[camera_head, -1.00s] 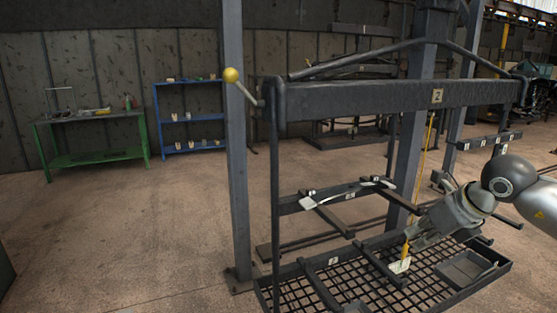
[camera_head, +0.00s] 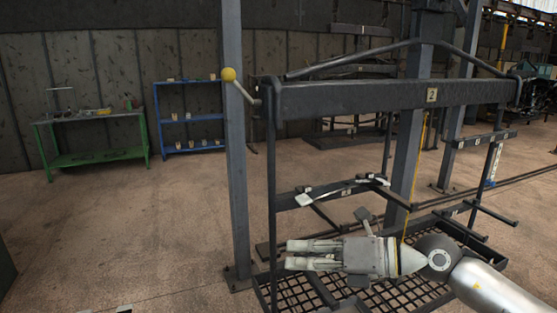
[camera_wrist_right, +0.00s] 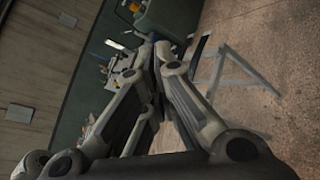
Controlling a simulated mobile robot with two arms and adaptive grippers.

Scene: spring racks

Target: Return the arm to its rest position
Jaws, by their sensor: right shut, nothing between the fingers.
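My right arm comes in from the lower right of the head view. Its right gripper (camera_head: 290,254) points left, in front of the lower part of the rack, above the mesh tray (camera_head: 395,296). The fingers are shut with nothing between them. The gripper body hides part of the tray and lower bars. In the right wrist view the gripper fingers (camera_wrist_right: 160,62) come together in the middle, with floor and a tilted background beyond. My left gripper does not show.
A dark rack beam (camera_head: 385,98) marked 2 spans above the arm, with a yellow-knobbed lever (camera_head: 229,74) at its left end. A grey post (camera_head: 233,160) stands left of the rack. A green table (camera_head: 95,140) and blue shelf (camera_head: 190,118) stand far left. Floor between is open.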

